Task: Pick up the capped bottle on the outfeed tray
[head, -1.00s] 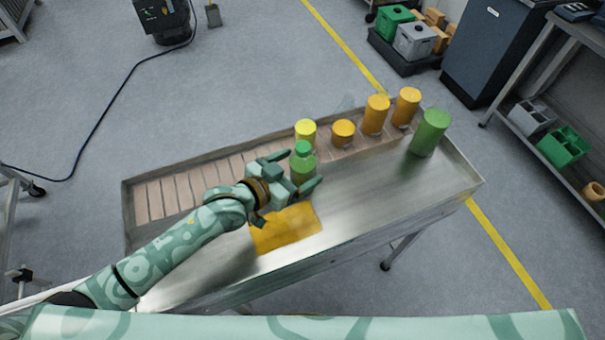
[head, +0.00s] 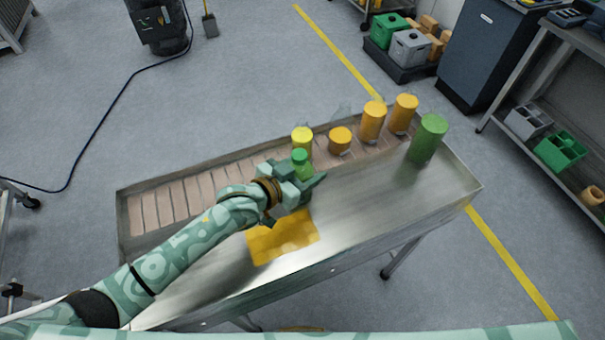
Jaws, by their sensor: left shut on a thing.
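My right gripper is not in view.
A larger green cylinder (head: 428,138) stands at the right end. A yellow cloth-like sheet (head: 282,238) lies in front.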

